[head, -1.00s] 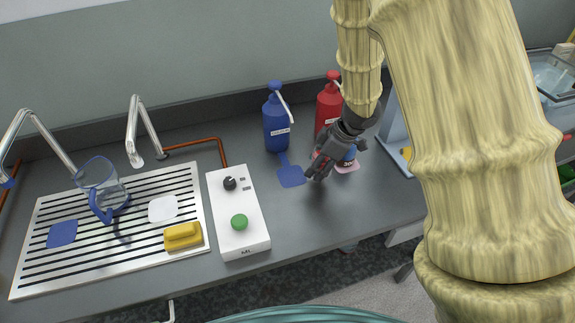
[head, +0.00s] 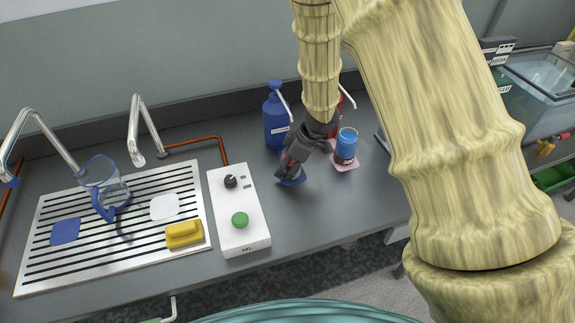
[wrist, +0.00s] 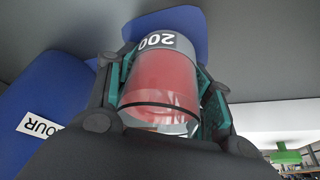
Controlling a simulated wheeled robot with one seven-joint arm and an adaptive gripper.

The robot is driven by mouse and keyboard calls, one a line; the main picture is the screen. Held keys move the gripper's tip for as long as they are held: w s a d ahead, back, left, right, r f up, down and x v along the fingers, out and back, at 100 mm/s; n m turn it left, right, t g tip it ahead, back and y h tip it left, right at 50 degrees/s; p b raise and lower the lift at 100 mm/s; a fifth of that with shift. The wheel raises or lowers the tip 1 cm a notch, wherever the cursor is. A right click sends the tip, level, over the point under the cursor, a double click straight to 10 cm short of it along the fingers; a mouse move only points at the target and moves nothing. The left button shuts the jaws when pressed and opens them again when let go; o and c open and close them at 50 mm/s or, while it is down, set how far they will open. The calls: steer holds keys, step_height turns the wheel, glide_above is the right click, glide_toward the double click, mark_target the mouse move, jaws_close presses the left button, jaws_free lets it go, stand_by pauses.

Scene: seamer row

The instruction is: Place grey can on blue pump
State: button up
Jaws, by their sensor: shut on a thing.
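My gripper (head: 288,170) is shut on a clear, red-filled can with a grey band marked 200; the can (wrist: 160,75) shows between the fingers in the wrist view. The blue pump (head: 275,122) is an upright blue bottle with a pale spout, just behind and left of my gripper. Its blue side also shows in the wrist view (wrist: 55,85). A blue patch (head: 298,181) lies on the counter in front of the pump, under my gripper. I cannot tell whether the can touches it.
A blue-topped jar (head: 346,146) stands on a pink patch to the right, with a red pump mostly hidden behind my arm. A white control box (head: 238,212) lies to the left. Beyond it are a drain rack (head: 60,265), a clear jug (head: 103,188) and a yellow sponge (head: 184,234).

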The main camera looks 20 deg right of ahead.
stand_by(0.3)
steer(key=o, duration=1.1)
steer(key=shift+f, duration=0.1)
steer(key=v, duration=1.2)
steer(key=shift+s+p, duration=0.1)
steer(key=shift+p, duration=0.2)
